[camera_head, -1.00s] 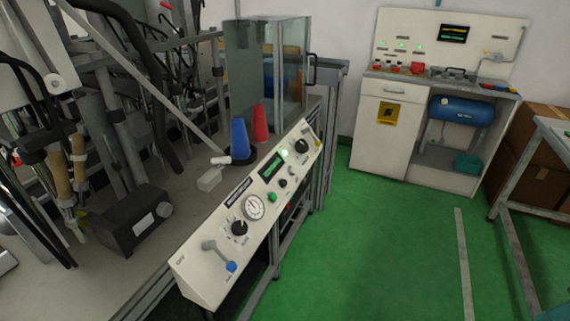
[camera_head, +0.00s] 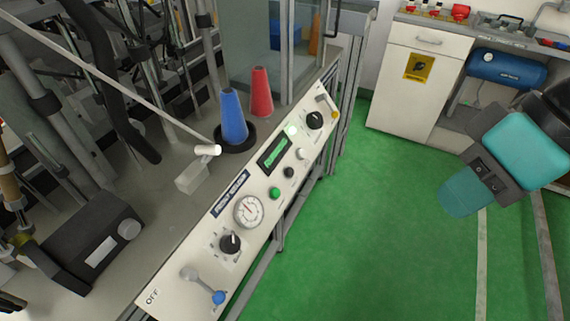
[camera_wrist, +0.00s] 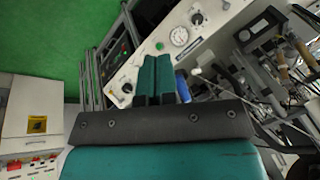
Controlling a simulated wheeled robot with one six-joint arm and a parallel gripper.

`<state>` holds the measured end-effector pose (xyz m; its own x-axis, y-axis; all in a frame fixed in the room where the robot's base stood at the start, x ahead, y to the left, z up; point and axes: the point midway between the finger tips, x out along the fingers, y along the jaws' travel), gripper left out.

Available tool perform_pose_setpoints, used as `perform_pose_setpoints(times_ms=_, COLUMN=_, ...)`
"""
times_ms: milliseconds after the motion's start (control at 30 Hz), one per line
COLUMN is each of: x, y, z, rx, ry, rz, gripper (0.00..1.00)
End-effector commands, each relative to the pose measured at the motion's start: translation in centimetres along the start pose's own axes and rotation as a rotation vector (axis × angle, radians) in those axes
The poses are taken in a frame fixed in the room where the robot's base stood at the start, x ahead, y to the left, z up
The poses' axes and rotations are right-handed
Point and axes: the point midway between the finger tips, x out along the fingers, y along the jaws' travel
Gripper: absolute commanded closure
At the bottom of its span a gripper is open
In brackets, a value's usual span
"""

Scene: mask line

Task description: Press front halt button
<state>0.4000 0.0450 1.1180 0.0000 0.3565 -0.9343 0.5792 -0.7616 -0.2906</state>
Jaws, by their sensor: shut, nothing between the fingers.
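The front control panel (camera_head: 225,262) is a sloped white console with a gauge (camera_head: 249,211), black knobs, a lever with a blue tip and small round buttons. A green button (camera_head: 274,193) and a small black button (camera_head: 289,172) sit on it; I cannot tell which control is the halt button. My teal gripper (camera_head: 455,200) is shut and empty, in the air over the green floor, right of the panel. In the wrist view my closed fingers (camera_wrist: 157,60) point toward the panel, with its gauge (camera_wrist: 179,36) beyond them and clear of them.
A blue cone (camera_head: 233,118) and a red cone (camera_head: 261,92) stand on the machine table behind the panel. A white cabinet (camera_head: 415,100) with red buttons on top (camera_head: 461,12) stands at the back right. The green floor (camera_head: 385,220) between is clear.

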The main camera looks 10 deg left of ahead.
Motion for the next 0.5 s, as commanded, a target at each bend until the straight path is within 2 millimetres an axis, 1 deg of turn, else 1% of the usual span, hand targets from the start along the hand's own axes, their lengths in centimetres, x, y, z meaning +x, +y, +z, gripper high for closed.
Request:
perform_pose_setpoints(times_ms=167, x=0.0, y=0.0, z=0.0, rx=0.000, ry=0.000, rz=0.000, gripper=1.00)
perform_pose_setpoints(times_ms=267, x=0.7, y=0.2, z=-0.3, rx=-0.009, ry=0.015, rz=-0.004, gripper=1.00)
perform_pose_setpoints(times_ms=367, x=3.2, y=0.7, z=-1.9, rx=-0.049, ry=0.076, rz=-0.021, gripper=1.00)
perform_pose_setpoints(times_ms=467, x=7.4, y=1.8, z=-5.0, rx=-0.124, ry=0.208, rz=-0.045, gripper=1.00)
perform_pose_setpoints(times_ms=500, x=9.5, y=2.4, z=-6.7, rx=-0.160, ry=0.279, rz=-0.052, gripper=1.00)
